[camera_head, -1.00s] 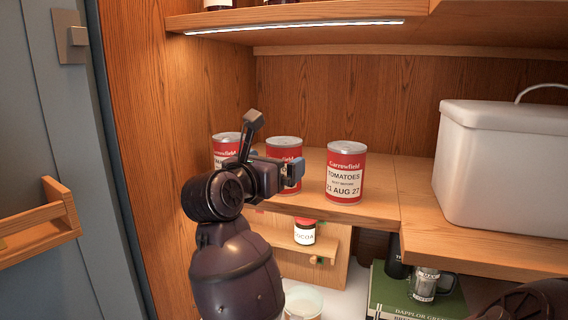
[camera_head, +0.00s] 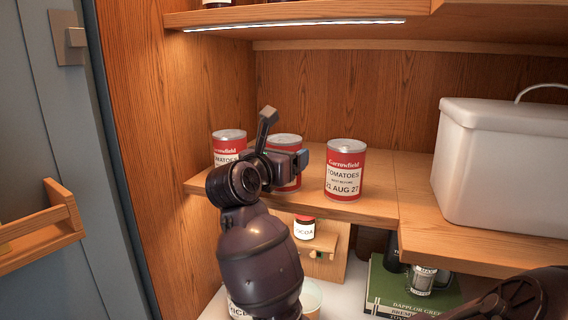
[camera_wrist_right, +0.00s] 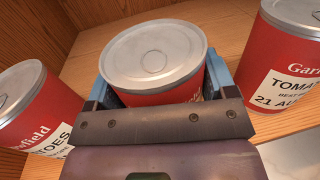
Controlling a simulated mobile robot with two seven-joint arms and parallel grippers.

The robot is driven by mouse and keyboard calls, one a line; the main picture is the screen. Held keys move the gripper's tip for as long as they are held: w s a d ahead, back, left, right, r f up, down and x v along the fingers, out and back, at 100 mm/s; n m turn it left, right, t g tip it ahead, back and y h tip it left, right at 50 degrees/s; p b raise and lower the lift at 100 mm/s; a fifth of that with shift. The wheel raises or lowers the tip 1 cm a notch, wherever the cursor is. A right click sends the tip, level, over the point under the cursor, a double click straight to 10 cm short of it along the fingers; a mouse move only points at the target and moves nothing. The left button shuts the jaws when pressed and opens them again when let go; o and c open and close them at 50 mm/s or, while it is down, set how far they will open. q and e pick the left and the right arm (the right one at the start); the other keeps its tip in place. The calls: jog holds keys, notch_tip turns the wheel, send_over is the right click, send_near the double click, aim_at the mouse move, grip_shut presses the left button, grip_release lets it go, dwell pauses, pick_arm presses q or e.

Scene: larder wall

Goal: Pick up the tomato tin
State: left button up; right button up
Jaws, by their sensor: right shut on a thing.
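Three red-and-white tomato tins stand on the wooden shelf (camera_head: 375,205): a left tin (camera_head: 228,143), a middle tin (camera_head: 285,140) and a right tin (camera_head: 345,172), whose label reads 21 AUG 27. My right gripper (camera_head: 284,166) is at the middle tin and hides much of its front. In the right wrist view the blue-padded jaws (camera_wrist_right: 160,92) are shut on this tin (camera_wrist_right: 155,55), one on each side. It looks upright, and I see no clear lift off the shelf. The left tin (camera_wrist_right: 38,105) and right tin (camera_wrist_right: 285,60) are close on either side. My left gripper is not in view.
A white lidded bin (camera_head: 500,165) stands at the right. A lit shelf (camera_head: 300,20) hangs above. Below are a cocoa jar (camera_head: 304,228), a glass mug (camera_head: 422,281) and a green book (camera_head: 400,300). The cabinet's side wall is close on the left.

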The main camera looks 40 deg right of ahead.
jog(key=shift+c, duration=0.9)
jog(key=shift+r, duration=0.15)
notch_tip(320, 180, up, 10)
jog(key=shift+f+b, duration=0.1)
jog(key=shift+b, duration=0.5)
jog(key=shift+a, duration=0.1)
